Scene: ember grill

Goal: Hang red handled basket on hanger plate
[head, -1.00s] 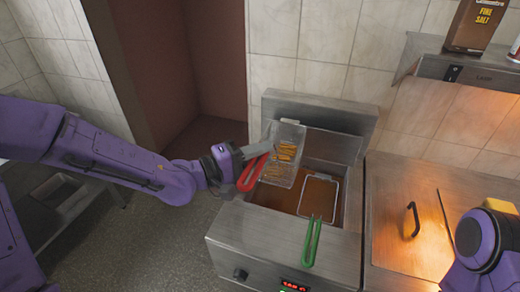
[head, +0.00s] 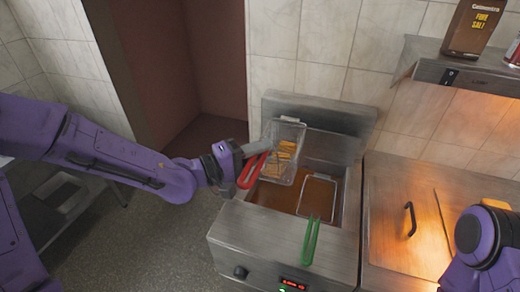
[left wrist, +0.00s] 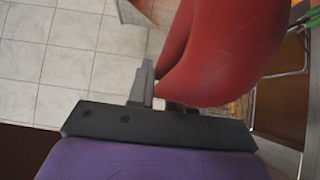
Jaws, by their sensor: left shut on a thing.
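The red handled basket (head: 272,158) is a wire basket with golden fries, held tilted over the back left of the fryer. My left gripper (head: 258,153) is shut on its red handle (head: 252,171). The handle fills the upper middle of the left wrist view (left wrist: 225,50). The hanger plate (head: 325,112) is the raised metal panel behind the oil well. The basket's far end overlaps its left part in the head view; I cannot tell whether they touch. My right gripper is out of view; only part of my right arm shows at lower right.
A green handled basket (head: 311,240) sits in the right side of the fryer well (head: 268,197). A lidded metal counter with a black handle (head: 410,219) stands to the right. Open floor lies left of the fryer.

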